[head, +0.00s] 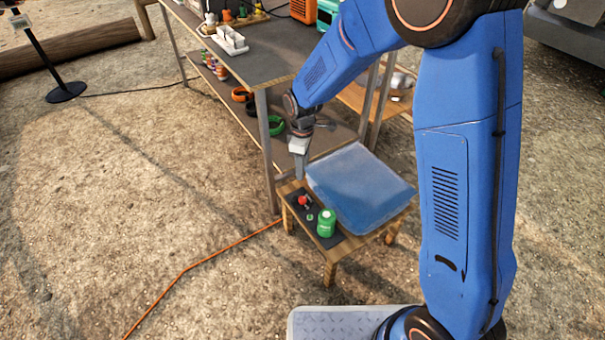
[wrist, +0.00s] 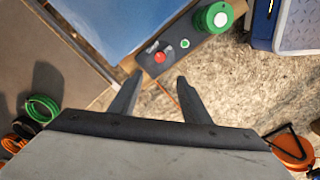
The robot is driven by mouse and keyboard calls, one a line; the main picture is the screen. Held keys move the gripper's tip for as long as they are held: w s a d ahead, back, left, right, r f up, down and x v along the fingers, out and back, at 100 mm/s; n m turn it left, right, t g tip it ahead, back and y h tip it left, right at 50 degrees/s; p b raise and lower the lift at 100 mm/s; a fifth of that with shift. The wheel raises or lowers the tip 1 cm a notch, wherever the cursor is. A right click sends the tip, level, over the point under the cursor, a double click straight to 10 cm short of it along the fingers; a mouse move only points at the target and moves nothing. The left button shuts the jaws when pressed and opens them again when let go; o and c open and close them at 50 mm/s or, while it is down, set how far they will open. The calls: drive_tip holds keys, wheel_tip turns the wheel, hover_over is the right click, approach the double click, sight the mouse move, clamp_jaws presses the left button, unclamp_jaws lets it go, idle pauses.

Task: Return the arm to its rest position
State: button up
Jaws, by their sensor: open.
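My blue arm reaches from the right over the low wooden stool. My gripper (head: 300,170) points down above the stool's far left corner, near the workbench leg. In the wrist view my gripper (wrist: 155,92) has its two fingers spread apart with nothing between them. In the head view the red item (head: 304,201) and the green can (head: 326,223) are on the stool beside a blue translucent bin (head: 360,187).
A workbench (head: 255,60) with a lower shelf stands behind the gripper, its leg close by. Coiled green cable (head: 276,125) lies on the shelf. An orange cable (head: 190,268) runs across the gravel. A post on a black base (head: 66,92) stands at left. The ground at left is mostly open.

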drive_tip(key=shift+r, duration=0.35)
drive_tip(key=shift+r, duration=0.1)
drive_tip(key=s+d+r+m+t, duration=0.1)
drive_tip(key=s+d+r+m, duration=0.35)
drive_tip(key=d+r, duration=0.45)
drive_tip(key=s+d+r+m+t, duration=0.1)
drive_tip(key=s+d+r+m, duration=0.3)
drive_tip(key=d+r, duration=0.55)
drive_tip(key=s+d+r+m+t, duration=0.1)
drive_tip(key=s+d+r+m, duration=0.1)
drive_tip(key=s, duration=0.5)
drive_tip(key=s+d+r+m+t, duration=0.1)
drive_tip(key=s+d+m, duration=0.1)
drive_tip(key=s+d, duration=0.3)
drive_tip(key=s+d+r+m, duration=0.2)
drive_tip(key=s+d, duration=0.2)
drive_tip(key=s, duration=0.5)
drive_tip(key=shift+s+r+m+t, duration=0.35)
drive_tip(key=shift+s+t, duration=0.05)
